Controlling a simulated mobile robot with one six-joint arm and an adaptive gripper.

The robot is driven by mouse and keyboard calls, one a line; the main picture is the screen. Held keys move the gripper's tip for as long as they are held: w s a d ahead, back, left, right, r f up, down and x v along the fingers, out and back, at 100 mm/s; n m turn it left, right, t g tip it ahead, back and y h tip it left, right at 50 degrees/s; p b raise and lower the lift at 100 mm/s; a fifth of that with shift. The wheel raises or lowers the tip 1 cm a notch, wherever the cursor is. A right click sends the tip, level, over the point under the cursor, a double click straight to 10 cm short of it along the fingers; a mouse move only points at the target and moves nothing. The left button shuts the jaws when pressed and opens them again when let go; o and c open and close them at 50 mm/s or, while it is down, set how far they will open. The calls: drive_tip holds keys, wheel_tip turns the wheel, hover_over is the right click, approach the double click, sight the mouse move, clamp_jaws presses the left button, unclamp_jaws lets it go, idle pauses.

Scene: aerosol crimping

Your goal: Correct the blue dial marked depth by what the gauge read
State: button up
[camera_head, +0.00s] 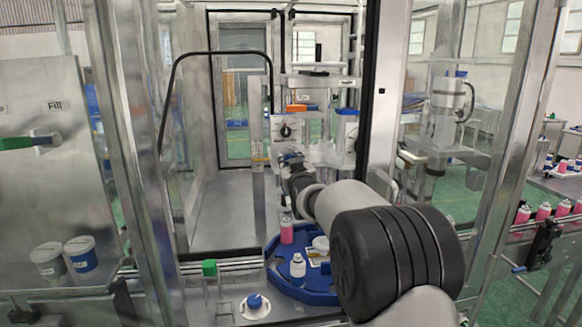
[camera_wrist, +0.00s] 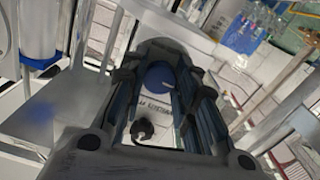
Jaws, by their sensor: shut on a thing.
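The blue dial (camera_wrist: 160,75) shows in the wrist view on a white panel (camera_wrist: 150,106), between the two fingers of my gripper (camera_wrist: 162,72). My gripper is shut on the dial from both sides. A line of dark lettering on the panel is too blurred to read. In the head view my gripper (camera_head: 291,158) reaches the front of the white machine, and the dial is hidden behind it. A gauge reading cannot be made out in either view.
A black knob (camera_head: 286,131) sits on the machine's white box, near my gripper. A blue turntable (camera_head: 290,285) below my arm carries a pink can (camera_head: 287,230) and a white bottle (camera_head: 298,266). Clear guard panels and metal posts stand on both sides.

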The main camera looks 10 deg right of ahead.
drive_tip(key=shift+n, duration=0.3)
drive_tip(key=o, duration=1.1)
drive_tip(key=s, duration=1.2)
